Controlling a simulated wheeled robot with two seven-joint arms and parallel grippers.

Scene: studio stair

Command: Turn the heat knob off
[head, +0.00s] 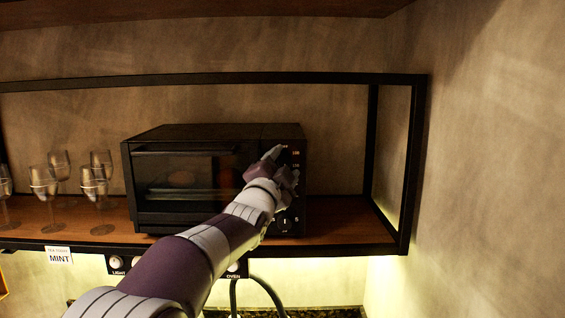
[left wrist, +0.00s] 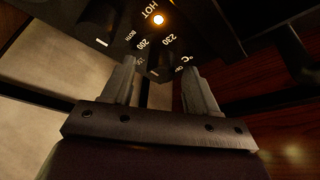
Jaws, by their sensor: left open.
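The black toaster oven (head: 185,140) stands on the wooden shelf, its control panel at its right side. My left gripper (head: 280,165) is in front of that panel and hides most of its knobs. In the left wrist view, its two grey fingers (left wrist: 160,92) are apart. A dark knob with a white pointer mark (left wrist: 160,68) shows between and just beyond the fingertips, with 200, 230 and °C printed around it. I cannot tell whether the fingers touch it. A second dark knob (left wrist: 100,38) is beside it, near the word BOTH. My right gripper is not in view.
An orange lamp (left wrist: 158,19) glows by the word HOT. Several wine glasses (head: 60,165) stand on the shelf left of the oven. A black frame post (head: 412,165) is at the right. Knobs labelled LIGHT (head: 116,262) and OVEN are below the shelf edge.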

